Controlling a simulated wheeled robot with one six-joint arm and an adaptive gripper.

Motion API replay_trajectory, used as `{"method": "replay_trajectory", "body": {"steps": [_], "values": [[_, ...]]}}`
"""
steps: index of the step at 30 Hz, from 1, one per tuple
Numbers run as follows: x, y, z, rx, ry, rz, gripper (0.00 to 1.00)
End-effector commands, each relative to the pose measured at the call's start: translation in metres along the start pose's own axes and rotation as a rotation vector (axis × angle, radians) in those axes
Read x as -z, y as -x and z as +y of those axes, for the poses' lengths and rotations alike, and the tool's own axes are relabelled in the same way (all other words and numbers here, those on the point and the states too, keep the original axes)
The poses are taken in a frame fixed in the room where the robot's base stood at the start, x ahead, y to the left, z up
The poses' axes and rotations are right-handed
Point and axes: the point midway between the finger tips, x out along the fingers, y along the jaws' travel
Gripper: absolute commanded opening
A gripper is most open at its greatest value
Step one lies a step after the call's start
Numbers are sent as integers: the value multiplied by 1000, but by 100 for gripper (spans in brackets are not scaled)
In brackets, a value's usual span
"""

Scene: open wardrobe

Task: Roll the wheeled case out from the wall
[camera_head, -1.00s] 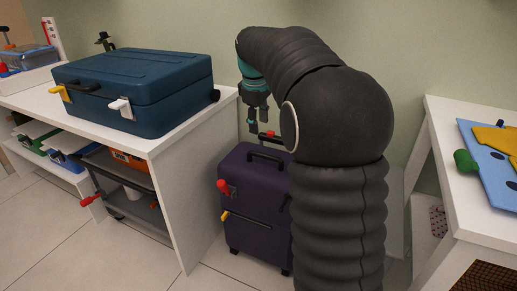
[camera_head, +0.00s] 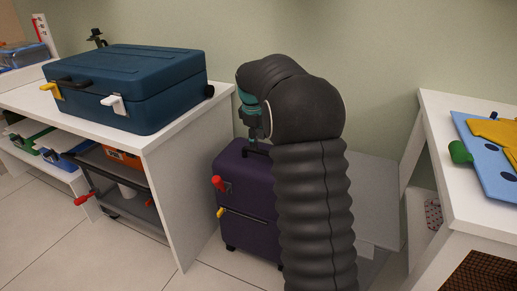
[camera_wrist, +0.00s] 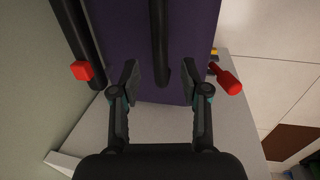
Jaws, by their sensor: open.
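The wheeled case (camera_head: 247,190) is purple and stands upright on the floor by the wall, with a red latch (camera_head: 219,183) and a yellow latch (camera_head: 221,212) on its front. My arm hides its right side. My gripper (camera_wrist: 160,82) is open above the case's top. In the wrist view the near end of the black top handle (camera_wrist: 160,45) lies between the fingers, with gaps on both sides. A black bar with a red button (camera_wrist: 81,70) runs along the wall side. In the head view the gripper (camera_head: 256,136) is just above the handle.
A white bench (camera_head: 165,150) with a blue case (camera_head: 130,88) stands close on the left. A white table (camera_head: 440,115) stands at right. A grey board (camera_head: 375,195) is behind my arm. Tiled floor in front is clear.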

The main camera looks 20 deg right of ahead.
Motion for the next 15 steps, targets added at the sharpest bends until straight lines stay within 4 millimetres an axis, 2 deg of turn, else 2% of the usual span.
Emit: {"method": "replay_trajectory", "body": {"steps": [1,6,15], "values": [[0,-10,0,2,0,-2,45],[0,-30,0,1,0,-1,45],[0,-40,0,0,0,0,45]]}}
